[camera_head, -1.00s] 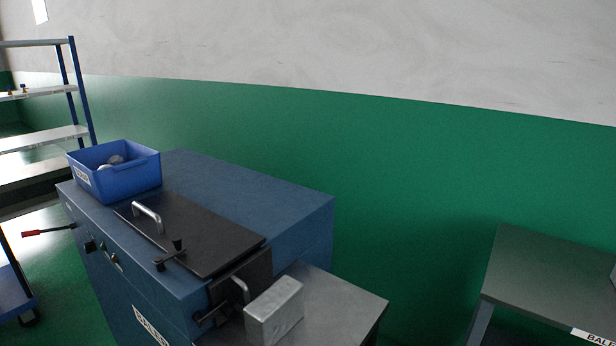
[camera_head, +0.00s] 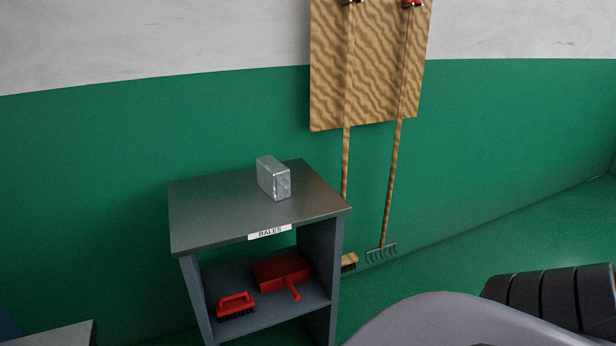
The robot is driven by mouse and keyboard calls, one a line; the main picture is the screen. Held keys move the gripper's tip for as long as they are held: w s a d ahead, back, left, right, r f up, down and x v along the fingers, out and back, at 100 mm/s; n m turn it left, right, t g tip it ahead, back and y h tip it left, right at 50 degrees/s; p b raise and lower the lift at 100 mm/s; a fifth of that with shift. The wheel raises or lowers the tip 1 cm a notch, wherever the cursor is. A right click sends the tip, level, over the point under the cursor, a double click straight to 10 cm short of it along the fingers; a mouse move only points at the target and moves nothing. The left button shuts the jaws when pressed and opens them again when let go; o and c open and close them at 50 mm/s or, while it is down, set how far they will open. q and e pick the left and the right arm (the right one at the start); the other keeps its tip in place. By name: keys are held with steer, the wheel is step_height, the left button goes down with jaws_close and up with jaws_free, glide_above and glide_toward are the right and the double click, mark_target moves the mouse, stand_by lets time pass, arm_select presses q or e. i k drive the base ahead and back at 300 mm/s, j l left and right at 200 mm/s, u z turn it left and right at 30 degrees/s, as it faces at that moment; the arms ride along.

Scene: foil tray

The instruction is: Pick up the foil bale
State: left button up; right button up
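A silvery foil bale (camera_head: 273,178), a small upright block, stands on the top of a grey table (camera_head: 215,215) whose front edge has a white label reading BALES (camera_head: 269,232). Nothing touches the bale except the table top. Neither of my grippers is in view. The bale seen on the outlet shelf of the blue machine a second ago is outside this view.
Under the table top, a shelf holds a red brush (camera_head: 236,304) and a red dustpan (camera_head: 281,272). A wooden board (camera_head: 366,65) with a long-handled broom (camera_head: 348,262) and rake (camera_head: 381,254) is behind right. A grey shelf corner (camera_head: 62,336) shows at lower left.

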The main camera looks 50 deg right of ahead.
mark_target(273, 177)
steer(key=z, duration=1.4)
steer(key=i+l+u, duration=0.1)
steer(key=l, duration=0.25)
steer(key=i+l+u, duration=0.1)
steer(key=i+l, duration=0.15)
steer(key=i+l+u, duration=0.1)
steer(key=l, duration=0.35)
steer(key=i+l+u, duration=0.1)
steer(key=l, duration=0.25)
steer(key=i+l+u, duration=0.1)
steer(key=i+l, duration=0.15)
steer(key=l, duration=0.15)
steer(key=i+l+u, duration=0.1)
steer(key=l, duration=0.3)
